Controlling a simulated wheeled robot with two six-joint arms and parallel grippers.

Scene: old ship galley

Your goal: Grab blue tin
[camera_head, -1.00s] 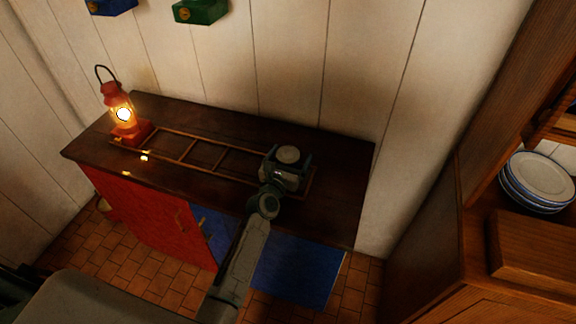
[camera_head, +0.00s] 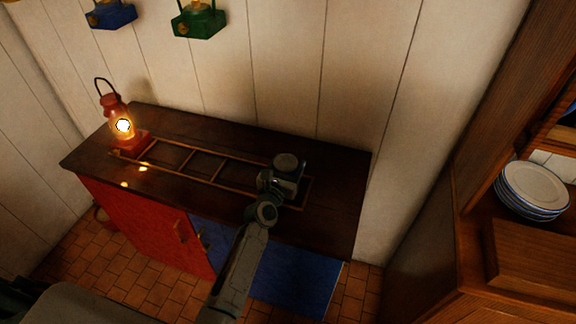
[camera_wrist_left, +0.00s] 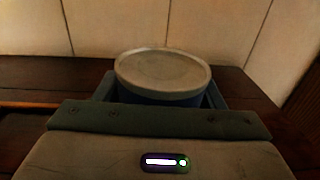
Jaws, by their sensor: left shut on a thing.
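The blue tin (camera_wrist_left: 160,96) has a pale round lid and stands upright between the fingers in the left wrist view. In the head view only its lid (camera_head: 287,162) shows clearly; my gripper hides most of the body. My left gripper (camera_head: 284,180) is shut on the tin, with one finger on each side of it, above the right end of the dark wooden counter (camera_head: 335,195). I cannot tell whether the tin still touches the surface. My right gripper is not in view.
A lit red lantern (camera_head: 119,122) stands at the counter's left end. A wooden rail frame (camera_head: 196,163) lies along the counter. Blue (camera_head: 111,16) and green (camera_head: 200,22) lanterns hang on the wall. Plates (camera_head: 536,187) are stacked on the right cabinet. The counter's right end is clear.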

